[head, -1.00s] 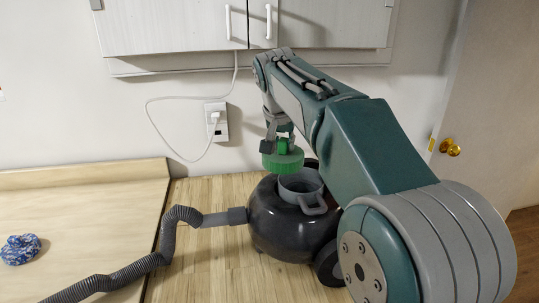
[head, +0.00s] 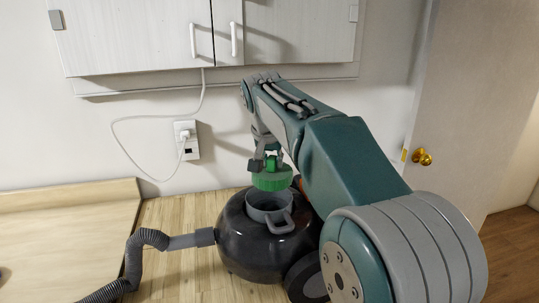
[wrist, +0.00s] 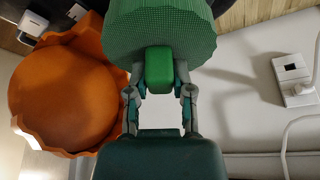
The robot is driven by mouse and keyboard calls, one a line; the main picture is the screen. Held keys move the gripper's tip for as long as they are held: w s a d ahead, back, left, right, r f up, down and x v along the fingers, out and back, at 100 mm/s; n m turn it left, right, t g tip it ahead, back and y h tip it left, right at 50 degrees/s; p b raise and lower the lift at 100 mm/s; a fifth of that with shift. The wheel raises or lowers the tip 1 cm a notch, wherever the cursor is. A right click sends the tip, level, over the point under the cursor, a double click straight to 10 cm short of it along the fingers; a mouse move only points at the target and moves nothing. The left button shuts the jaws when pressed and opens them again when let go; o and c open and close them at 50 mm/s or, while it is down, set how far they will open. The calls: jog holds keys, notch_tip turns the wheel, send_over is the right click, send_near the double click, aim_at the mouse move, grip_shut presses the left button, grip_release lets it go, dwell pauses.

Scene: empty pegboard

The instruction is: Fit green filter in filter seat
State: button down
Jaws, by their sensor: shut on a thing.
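The green filter (head: 272,179) is a round disc with a handle block on top. My gripper (head: 266,163) is shut on that handle and holds the filter above the vacuum. In the wrist view my gripper (wrist: 160,88) has its two fingers on either side of the green handle, and the meshed filter (wrist: 160,28) lies beyond it. The filter seat is the grey ring (head: 270,204) with a loop handle, in the top opening of the dark round vacuum body (head: 245,250). The filter is just above the seat, apart from it in the head view.
A grey ribbed hose (head: 135,262) runs left from the vacuum. An orange round lid (wrist: 70,90) is beside the filter in the wrist view. A wall cabinet (head: 130,35) hangs above. A socket (head: 187,140) with a white cord is on the wall behind.

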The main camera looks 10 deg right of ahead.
aim_at(269, 171)
jog(key=shift+f, duration=0.5)
jog(key=shift+a+f, duration=0.35)
jog(key=shift+f, duration=0.25)
jog(key=shift+a+f, duration=0.3)
jog(key=shift+f, duration=0.25)
jog(key=shift+d+f, duration=0.25)
jog(key=shift+d, duration=0.1)
jog(key=shift+a, duration=0.2)
jog(key=shift+s+d, duration=0.1)
jog(key=shift+d, duration=0.05)
jog(key=shift+f, duration=2.45)
jog(key=shift+c, duration=2.1)
grip_release()
